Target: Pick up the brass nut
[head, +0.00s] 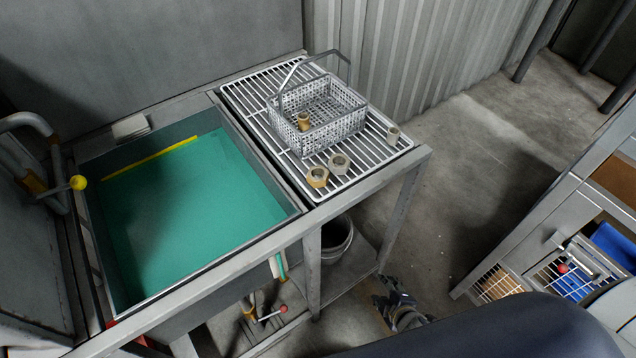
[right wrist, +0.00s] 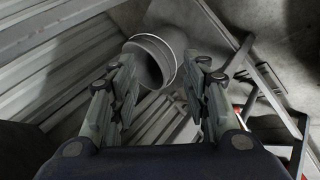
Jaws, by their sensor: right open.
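The brass nut (head: 317,177) lies on the white wire rack (head: 262,123), near its front edge. A grey nut (head: 339,163) lies just right of it. A wire basket (head: 345,127) with a raised handle stands on the rack behind them and holds a brass fitting (head: 303,121). My right gripper (head: 388,292) is low in front of the bench, below the rack and well apart from the nut. In the right wrist view its two fingers (right wrist: 163,100) are spread with nothing between them. The nut does not show in that view. My left gripper is not in view.
A sink of green liquid (head: 190,210) lies left of the rack. A grey fitting (head: 393,134) stands at the rack's right edge. A bucket (head: 337,240) sits on the shelf below; it also shows in the right wrist view (right wrist: 152,57). A drawer cart (head: 560,225) stands at right.

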